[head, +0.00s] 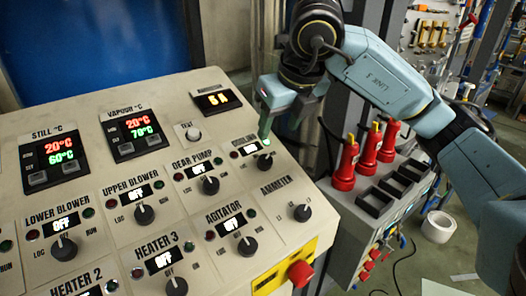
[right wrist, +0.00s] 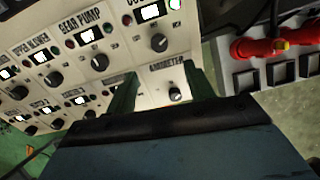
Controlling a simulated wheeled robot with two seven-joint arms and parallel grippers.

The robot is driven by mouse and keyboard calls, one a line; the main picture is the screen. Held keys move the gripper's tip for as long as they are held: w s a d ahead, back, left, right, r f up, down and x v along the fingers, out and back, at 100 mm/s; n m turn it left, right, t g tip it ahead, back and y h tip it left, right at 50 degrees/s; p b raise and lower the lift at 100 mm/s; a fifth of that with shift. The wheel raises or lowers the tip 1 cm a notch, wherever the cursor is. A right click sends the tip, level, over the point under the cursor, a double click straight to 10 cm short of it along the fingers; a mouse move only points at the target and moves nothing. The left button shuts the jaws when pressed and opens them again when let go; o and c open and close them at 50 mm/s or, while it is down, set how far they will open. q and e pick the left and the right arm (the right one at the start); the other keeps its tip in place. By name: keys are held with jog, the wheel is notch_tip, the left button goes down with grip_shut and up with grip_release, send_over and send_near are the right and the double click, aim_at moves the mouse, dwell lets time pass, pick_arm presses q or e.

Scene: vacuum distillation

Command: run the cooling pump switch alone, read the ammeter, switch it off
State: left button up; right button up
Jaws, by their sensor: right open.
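The cooling pump switch is a dark rotary knob (head: 264,161) at the upper right of the sloped panel. Above it are a lit display (head: 246,150), too small to read, and a green lamp. Its knob also shows in the right wrist view (right wrist: 159,42). The ammeter readout (head: 213,101) has yellow digits, perhaps 5 point something. The ammeter selector knob (head: 301,212) is at the panel's right; it also shows between my fingers in the right wrist view (right wrist: 175,94). My right gripper (head: 267,135) is open and empty above the cooling pump section. My left gripper is out of view.
Other knobs, such as gear pump (head: 210,186) and agitator (head: 247,246), sit close by, with displays reading OFF. A red emergency button (head: 300,273) is at the panel's front right corner. Red bottle-like objects (head: 346,165) stand on a grey unit to the right.

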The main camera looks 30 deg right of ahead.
aim_at(266, 160)
jog(key=p+x, duration=0.1)
jog(key=x, duration=0.9)
jog(key=shift+s+a+p, duration=0.1)
jog(key=shift+p, duration=0.25)
jog(key=shift+f, duration=0.35)
jog(key=shift+w+f, duration=0.25)
jog(key=shift+w, duration=0.1)
jog(key=shift+f, duration=0.15)
jog(key=shift+c, duration=0.2)
jog(key=c, duration=0.9)
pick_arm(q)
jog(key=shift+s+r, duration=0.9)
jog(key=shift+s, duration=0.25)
